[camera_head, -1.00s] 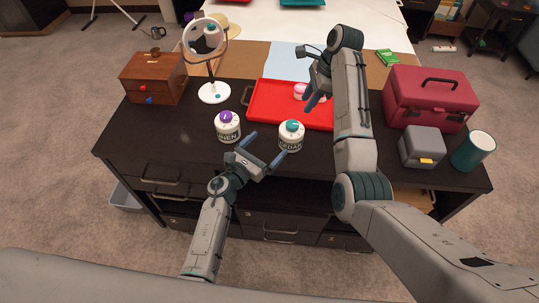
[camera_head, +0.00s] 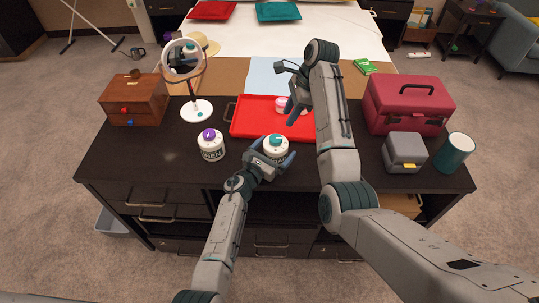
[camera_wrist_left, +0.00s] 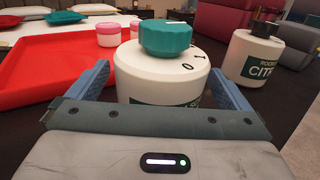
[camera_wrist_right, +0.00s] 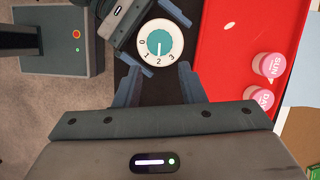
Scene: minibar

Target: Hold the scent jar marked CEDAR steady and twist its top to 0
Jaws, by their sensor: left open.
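The CEDAR jar (camera_head: 275,152), white with a teal top (camera_head: 276,140), stands upright near the table's front edge. My left gripper (camera_head: 275,161) is open, its fingers on either side of the jar body. In the left wrist view the jar (camera_wrist_left: 160,78) stands between the spread fingers, with a gap beside it. My right gripper (camera_head: 291,114) is open and empty, above the table beyond the jar. In the right wrist view the teal knob (camera_wrist_right: 160,43) sits inside a ring numbered 0 to 3. Its pale mark seems to point towards 2.
A purple-topped jar (camera_head: 211,147) stands left of the CEDAR jar. A black-topped jar (camera_wrist_left: 258,55) is in the left wrist view, right of it. Behind is a red tray (camera_head: 245,122) holding pink pots. A mirror (camera_head: 196,109), grey box (camera_head: 403,152) and teal cup (camera_head: 453,152) stand around.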

